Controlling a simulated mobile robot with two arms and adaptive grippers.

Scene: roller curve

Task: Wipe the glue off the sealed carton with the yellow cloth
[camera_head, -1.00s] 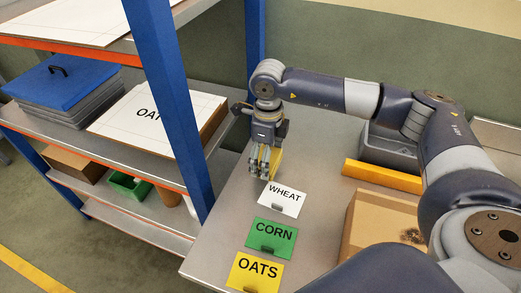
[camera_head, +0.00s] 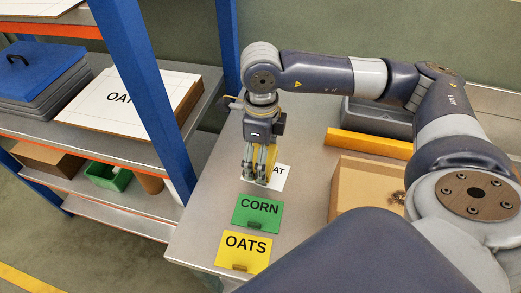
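The sealed carton (camera_head: 350,187) is brown cardboard and lies on the metal table at the right, partly hidden by my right arm. A dark brown patch (camera_head: 397,197) shows on its top beside the arm. My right gripper (camera_head: 258,178) points down over the white WHEAT card, left of the carton and apart from it. Its fingers are closed around a yellow piece, the yellow cloth (camera_head: 273,160), mostly hidden behind them. My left gripper is not in view.
A white WHEAT card (camera_head: 279,181), a green CORN card (camera_head: 258,213) and a yellow OATS card (camera_head: 244,250) lie in a row. A yellow-orange bar (camera_head: 370,143) and a grey bin (camera_head: 376,120) are behind the carton. A blue-post shelf (camera_head: 150,90) stands at the left.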

